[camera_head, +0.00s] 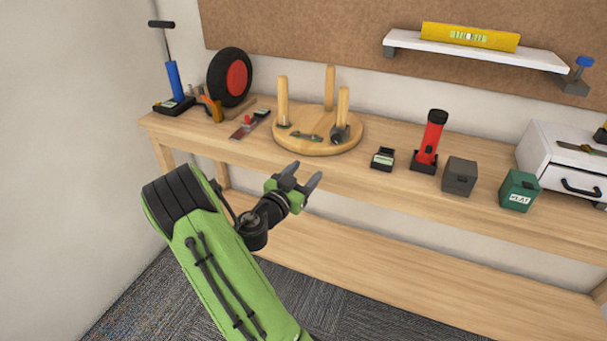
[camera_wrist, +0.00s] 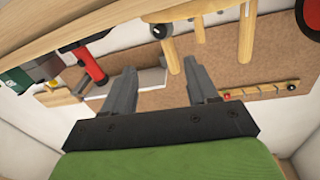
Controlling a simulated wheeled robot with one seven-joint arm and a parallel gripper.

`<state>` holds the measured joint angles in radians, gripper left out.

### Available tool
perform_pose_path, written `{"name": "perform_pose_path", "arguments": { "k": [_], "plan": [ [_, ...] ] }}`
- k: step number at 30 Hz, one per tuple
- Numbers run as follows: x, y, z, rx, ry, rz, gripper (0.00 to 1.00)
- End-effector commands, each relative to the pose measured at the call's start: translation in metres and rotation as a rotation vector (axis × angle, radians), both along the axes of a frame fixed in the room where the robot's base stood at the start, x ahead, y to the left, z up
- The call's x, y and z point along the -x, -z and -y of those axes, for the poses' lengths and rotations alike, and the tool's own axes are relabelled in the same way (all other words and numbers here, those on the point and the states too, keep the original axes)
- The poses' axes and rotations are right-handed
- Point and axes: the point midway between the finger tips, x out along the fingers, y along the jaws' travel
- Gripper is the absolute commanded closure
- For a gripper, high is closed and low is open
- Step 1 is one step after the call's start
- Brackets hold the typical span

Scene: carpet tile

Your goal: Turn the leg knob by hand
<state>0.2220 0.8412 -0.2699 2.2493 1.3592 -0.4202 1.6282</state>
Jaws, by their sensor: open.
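A round wooden stool seat (camera_head: 316,148) lies on the workbench with three legs standing up from it. A dark knob (camera_head: 341,133) sits at the foot of the front right leg (camera_head: 343,106). A smaller dark fitting shows at the foot of the left leg (camera_head: 282,100). My gripper (camera_head: 302,175) is open and empty, in front of the bench edge and nearer than the stool, apart from it. In the wrist view its two grey fingers (camera_wrist: 160,75) are spread. That view looks upside down, with the legs (camera_wrist: 245,42) hanging at the top.
Left of the stool are a wheel (camera_head: 232,77), a blue pump (camera_head: 174,82) and small tools.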

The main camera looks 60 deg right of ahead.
Motion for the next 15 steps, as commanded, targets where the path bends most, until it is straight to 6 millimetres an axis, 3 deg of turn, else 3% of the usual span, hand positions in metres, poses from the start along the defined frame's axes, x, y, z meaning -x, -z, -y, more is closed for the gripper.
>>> {"name": "perform_pose_path", "arguments": {
  "k": [8,15],
  "plan": [
    [0.004,-0.006,0.003,0.007,-0.017,-0.030,0.42],
    [0.021,-0.016,0.006,0.001,-0.110,-0.122,0.42]
  ]
}}
